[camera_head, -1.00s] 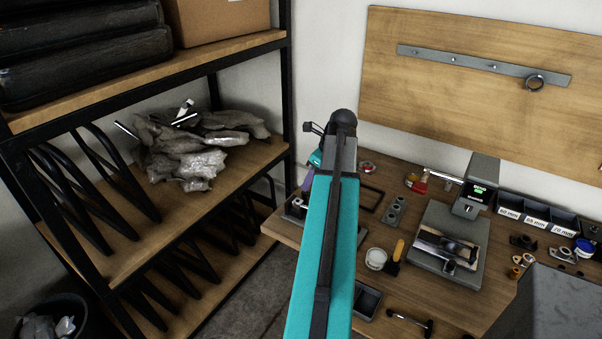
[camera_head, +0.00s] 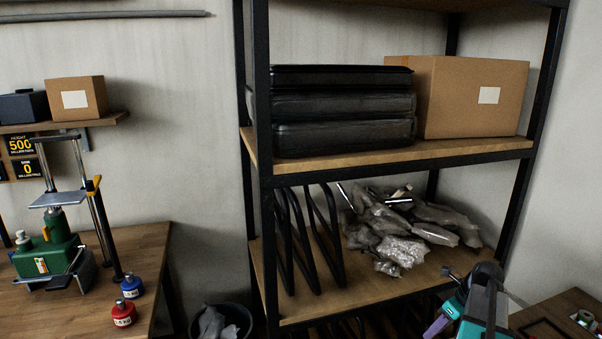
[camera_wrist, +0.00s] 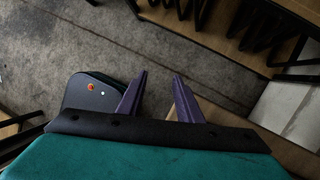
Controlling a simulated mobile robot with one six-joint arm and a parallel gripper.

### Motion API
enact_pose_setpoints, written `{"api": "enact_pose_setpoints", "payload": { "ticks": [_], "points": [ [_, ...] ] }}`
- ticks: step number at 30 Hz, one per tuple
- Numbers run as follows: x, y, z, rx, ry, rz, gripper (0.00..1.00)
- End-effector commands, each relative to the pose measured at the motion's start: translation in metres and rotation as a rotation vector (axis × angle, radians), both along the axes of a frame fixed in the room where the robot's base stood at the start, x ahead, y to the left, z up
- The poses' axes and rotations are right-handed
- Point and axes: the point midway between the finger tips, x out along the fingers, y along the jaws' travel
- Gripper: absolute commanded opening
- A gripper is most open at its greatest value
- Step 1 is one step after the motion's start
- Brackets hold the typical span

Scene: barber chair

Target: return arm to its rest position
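My teal and black arm (camera_head: 485,305) shows at the lower right of the head view, in front of the shelf rack's lower right side. In the wrist view, the two purple fingers of my gripper (camera_wrist: 160,84) stand apart with nothing between them. Beyond them is the grey floor (camera_wrist: 215,72). In the head view only a small purple part of the gripper (camera_head: 437,325) shows at the bottom edge, and its fingertips cannot be made out there.
The shelf rack (camera_head: 400,155) holds black cases (camera_head: 345,105), a cardboard box (camera_head: 470,95) and grey wrapped bundles (camera_head: 400,230). A bench with a green press (camera_head: 48,255) stands at left. A bin (camera_head: 222,322) sits between. Another bench edge (camera_head: 560,310) is at lower right.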

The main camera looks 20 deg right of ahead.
Motion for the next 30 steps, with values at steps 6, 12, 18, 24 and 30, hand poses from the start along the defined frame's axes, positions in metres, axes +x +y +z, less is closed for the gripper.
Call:
{"api": "enact_pose_setpoints", "payload": {
  "ticks": [6,12,18,24,30],
  "points": [
    [0.023,0.075,-0.056,0.052,0.068,0.119,0.32],
    [0.031,0.141,-0.104,0.082,0.129,0.242,0.32],
    [0.025,0.207,-0.151,0.098,0.182,0.401,0.32],
    [0.007,0.27,-0.196,0.107,0.226,0.592,0.32],
    [-0.022,0.324,-0.237,0.111,0.258,0.806,0.32]
  ]
}}
